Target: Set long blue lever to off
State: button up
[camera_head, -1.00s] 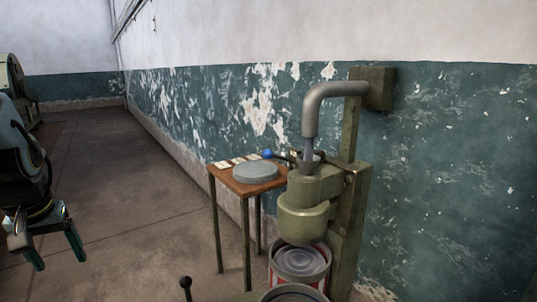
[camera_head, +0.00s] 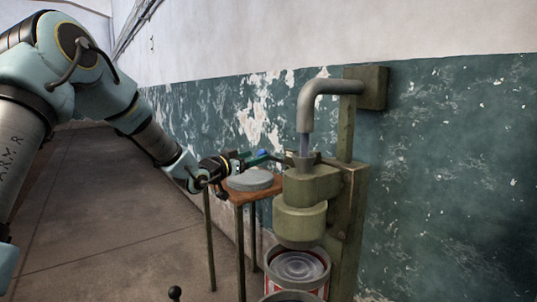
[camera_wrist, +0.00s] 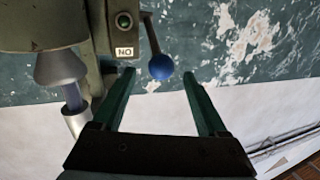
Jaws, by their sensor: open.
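The lever has a thin dark rod and a blue ball knob (camera_wrist: 161,66). The knob also shows in the head view (camera_head: 262,154), partly covered by my gripper. In the wrist view the rod runs from the knob up to the machine body, beside a small panel with a round green light (camera_wrist: 124,20) and a label (camera_wrist: 125,52) that reads ON upside down. My gripper (camera_wrist: 158,77) is open, with green fingers on either side of the knob's line. The knob lies between and slightly beyond the fingertips, with clear gaps to both. It is not gripped.
The olive machine (camera_head: 305,220) stands against the wall under a bent grey pipe (camera_head: 328,90). A can (camera_head: 297,268) stands beneath its head. A small wooden table (camera_head: 243,194) with a grey disc (camera_head: 250,181) is to its left. A black knob (camera_head: 175,293) shows at the bottom.

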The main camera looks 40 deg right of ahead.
aim_at(276, 160)
jog(key=p+x, duration=0.1)
jog(key=x, duration=0.7)
jog(key=shift+a, duration=0.1)
grip_shut()
dwell(0.4)
dwell(0.8)
